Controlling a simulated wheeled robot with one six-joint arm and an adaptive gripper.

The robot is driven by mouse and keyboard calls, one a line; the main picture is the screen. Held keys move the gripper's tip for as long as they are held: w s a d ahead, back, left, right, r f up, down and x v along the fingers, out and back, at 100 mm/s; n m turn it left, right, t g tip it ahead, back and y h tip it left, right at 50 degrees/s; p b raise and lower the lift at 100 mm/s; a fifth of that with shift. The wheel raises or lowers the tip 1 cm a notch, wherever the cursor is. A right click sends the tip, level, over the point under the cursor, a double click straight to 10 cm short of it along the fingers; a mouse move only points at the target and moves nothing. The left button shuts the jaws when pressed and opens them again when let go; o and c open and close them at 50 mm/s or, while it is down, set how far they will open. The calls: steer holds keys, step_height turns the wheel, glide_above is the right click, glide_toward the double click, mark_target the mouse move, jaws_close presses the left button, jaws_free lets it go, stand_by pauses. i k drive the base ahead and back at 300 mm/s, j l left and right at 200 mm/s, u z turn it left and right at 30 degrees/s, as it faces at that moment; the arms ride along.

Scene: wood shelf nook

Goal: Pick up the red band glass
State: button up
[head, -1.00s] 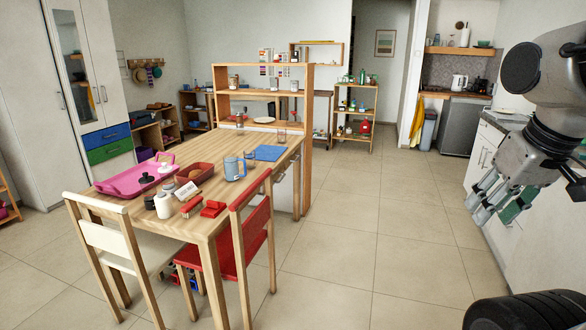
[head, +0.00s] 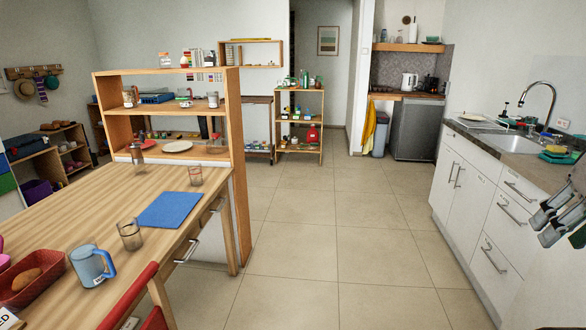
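A small clear glass with a faint reddish band (head: 196,176) stands upright on the wooden table, near the far right edge beyond the blue mat. It looks like the red band glass, though it is small in the head view. Another clear glass (head: 130,235) stands nearer, left of the blue mat, with no clear red band. My gripper (head: 545,222) is at the right edge of the view, partly cut off. Its fingers look apart and empty, far from the table and both glasses.
The table (head: 110,215) holds a blue mat (head: 170,209), a blue mug (head: 90,265) and a red basket (head: 32,285). A wooden shelf (head: 170,82) stands at its far end. Open tiled floor (head: 320,240) lies between the table and the white kitchen counter (head: 480,190).

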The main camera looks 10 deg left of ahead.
mark_target(195, 170)
steer(key=i, duration=1.6)
steer(key=i+u, duration=0.35)
steer(key=i+l+u, duration=0.15)
steer(key=i+u, duration=0.15)
steer(key=i, duration=0.15)
steer(key=i+u, duration=0.25)
steer(key=u, duration=0.2)
steer(key=i+u, duration=0.25)
steer(key=u, duration=0.2)
steer(key=i+l+u, duration=0.2)
steer(key=u, duration=0.2)
steer(key=i+l+u, duration=0.25)
steer(key=u, duration=0.2)
